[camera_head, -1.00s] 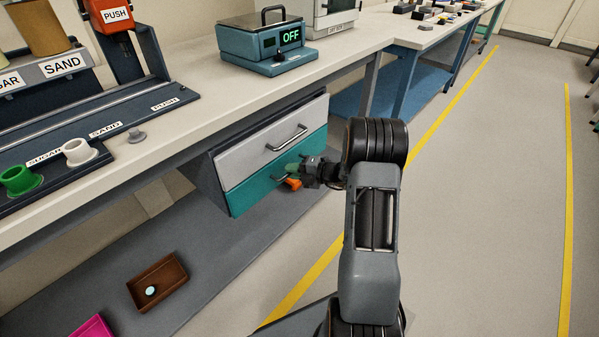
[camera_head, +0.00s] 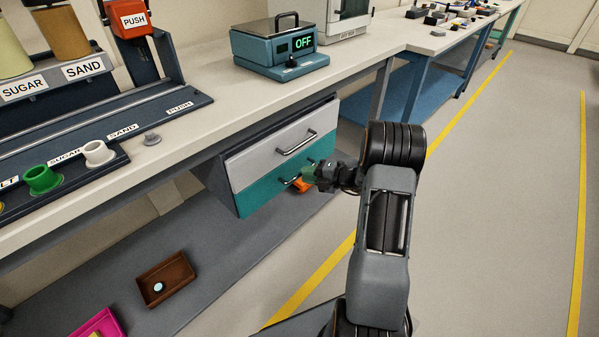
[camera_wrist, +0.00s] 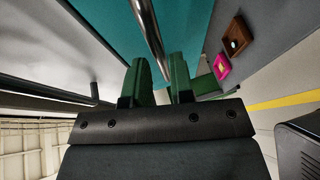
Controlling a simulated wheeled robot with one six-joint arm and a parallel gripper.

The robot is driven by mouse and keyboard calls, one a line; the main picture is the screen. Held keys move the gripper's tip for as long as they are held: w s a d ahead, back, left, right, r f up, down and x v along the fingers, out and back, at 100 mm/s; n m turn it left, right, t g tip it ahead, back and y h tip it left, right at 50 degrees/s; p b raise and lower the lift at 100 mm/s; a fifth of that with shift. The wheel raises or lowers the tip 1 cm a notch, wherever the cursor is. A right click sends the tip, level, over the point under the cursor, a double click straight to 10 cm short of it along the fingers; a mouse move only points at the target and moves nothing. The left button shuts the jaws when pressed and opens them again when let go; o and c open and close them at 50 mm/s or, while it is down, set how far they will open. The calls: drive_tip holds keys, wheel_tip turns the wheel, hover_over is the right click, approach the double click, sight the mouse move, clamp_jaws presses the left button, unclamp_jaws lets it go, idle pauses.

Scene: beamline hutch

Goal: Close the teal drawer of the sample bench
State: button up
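The teal drawer (camera_head: 262,194) is the lower of two drawers under the bench top. Its front looks about level with the pale grey drawer (camera_head: 262,151) above, with no clear gap showing. My gripper (camera_head: 306,174) is at the teal drawer's bar handle (camera_head: 286,181) and hides its right part. In the wrist view the metal handle (camera_wrist: 149,30) runs down to my two green fingertips (camera_wrist: 158,75), in front of the teal face (camera_wrist: 100,25). The fingers stand a little apart with the bar at the gap between them. Whether they clamp it is unclear.
A brown tray (camera_head: 183,268) and a magenta tray (camera_head: 112,325) lie on the low shelf. The bench top holds a teal device reading OFF (camera_head: 272,52) and a dispenser rack (camera_head: 60,130). Open grey floor with yellow lines (camera_head: 583,200) lies to the right.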

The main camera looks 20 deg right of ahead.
drive_tip(key=p+v, duration=0.2)
drive_tip(key=v, duration=0.8)
drive_tip(key=shift+s+d+p, duration=0.2)
drive_tip(key=shift+d+p, duration=0.05)
drive_tip(key=shift+p, duration=0.1)
